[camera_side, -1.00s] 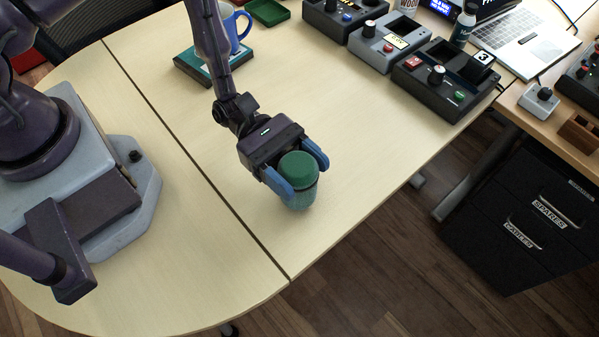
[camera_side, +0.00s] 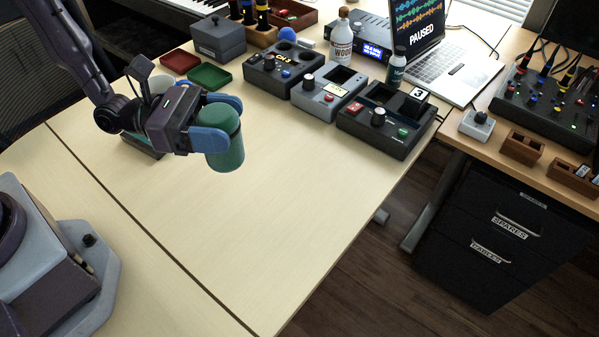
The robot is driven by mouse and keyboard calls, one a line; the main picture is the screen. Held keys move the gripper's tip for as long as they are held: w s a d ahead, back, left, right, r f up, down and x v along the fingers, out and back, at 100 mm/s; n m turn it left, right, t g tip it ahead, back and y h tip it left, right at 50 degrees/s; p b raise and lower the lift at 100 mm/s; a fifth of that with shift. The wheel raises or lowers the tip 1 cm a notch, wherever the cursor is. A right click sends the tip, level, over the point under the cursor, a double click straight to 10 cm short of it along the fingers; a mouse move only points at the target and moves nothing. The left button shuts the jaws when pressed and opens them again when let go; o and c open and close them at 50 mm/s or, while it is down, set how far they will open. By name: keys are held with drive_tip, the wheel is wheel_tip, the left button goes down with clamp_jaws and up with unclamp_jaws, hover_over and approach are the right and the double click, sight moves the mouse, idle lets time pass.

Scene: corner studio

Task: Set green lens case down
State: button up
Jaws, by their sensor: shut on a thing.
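The green lens case (camera_side: 226,150) is a dark green cylinder with a lid, at the left of the middle in the side view. My gripper (camera_side: 213,122) has its blue fingers shut around it from the left. The case looks slightly tilted. It appears held above the pale wooden table (camera_side: 250,230), though its exact height is hard to tell. The fingers hide part of its upper side.
Behind my gripper are a green tray (camera_side: 209,76), a red tray (camera_side: 180,62) and a grey box (camera_side: 218,40). Control boxes (camera_side: 386,120) line the back right, with a white bottle (camera_side: 341,38) and a dark bottle (camera_side: 396,68) beyond. A book (camera_side: 143,146) lies partly hidden behind my gripper. The front middle table is clear.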

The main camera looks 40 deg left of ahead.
drive_tip(key=shift+w+d+f, duration=0.85)
drive_tip(key=shift+w+f, duration=1.3)
drive_tip(key=shift+w+d+f, duration=0.8)
drive_tip(key=shift+w+f, duration=1.3)
drive_tip(key=shift+w, duration=0.1)
drive_tip(key=shift+w+d+f, duration=0.85)
drive_tip(key=shift+w+f, duration=1.3)
drive_tip(key=shift+f, duration=0.15)
drive_tip(key=o, duration=1.1)
